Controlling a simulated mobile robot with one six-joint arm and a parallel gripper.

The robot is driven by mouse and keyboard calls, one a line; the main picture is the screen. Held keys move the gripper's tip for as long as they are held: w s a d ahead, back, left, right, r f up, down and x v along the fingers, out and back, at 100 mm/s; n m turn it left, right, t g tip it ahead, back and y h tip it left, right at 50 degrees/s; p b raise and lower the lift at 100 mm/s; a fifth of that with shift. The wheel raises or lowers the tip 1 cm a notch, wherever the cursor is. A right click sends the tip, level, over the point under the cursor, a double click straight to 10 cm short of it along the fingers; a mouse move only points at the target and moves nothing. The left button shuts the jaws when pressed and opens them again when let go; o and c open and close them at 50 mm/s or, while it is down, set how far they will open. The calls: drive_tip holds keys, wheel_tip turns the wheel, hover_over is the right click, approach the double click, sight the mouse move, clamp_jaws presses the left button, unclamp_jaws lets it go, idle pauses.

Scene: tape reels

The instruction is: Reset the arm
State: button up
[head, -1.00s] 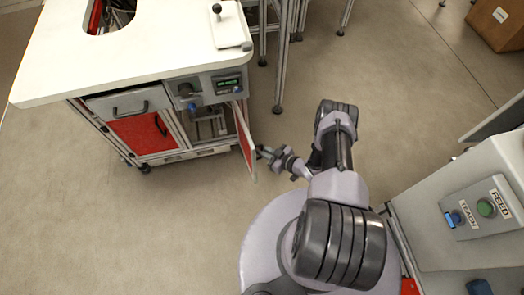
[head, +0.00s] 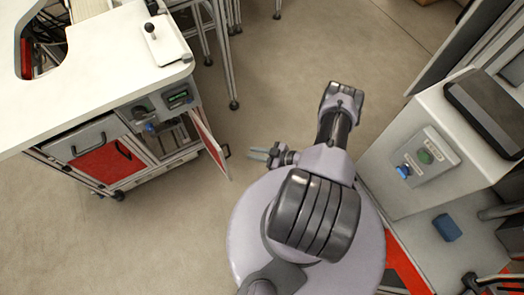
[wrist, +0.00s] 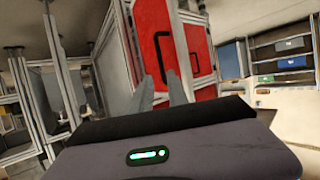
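My gripper (head: 256,154) is in the middle of the head view, just right of the open red door of the white-topped workbench. Its two fingers stand apart with nothing between them, and a gap separates them from the door. My arm is folded over my base. In the wrist view my gripper (wrist: 161,92) also shows two spread, empty fingers, with a red panel with a dark handle (wrist: 160,48) beyond them.
The workbench (head: 100,70) stands at the left, its red door (head: 209,143) swung out. At the right is a grey machine (head: 425,130) with blue and green buttons; a blue block (head: 447,228) lies on its lower ledge. Floor is free at the bottom left.

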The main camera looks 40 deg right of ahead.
drive_tip(key=v, duration=0.3)
drive_tip(key=shift+s+d+r, duration=0.1)
drive_tip(key=shift+s+d, duration=0.05)
drive_tip(key=shift+s, duration=0.15)
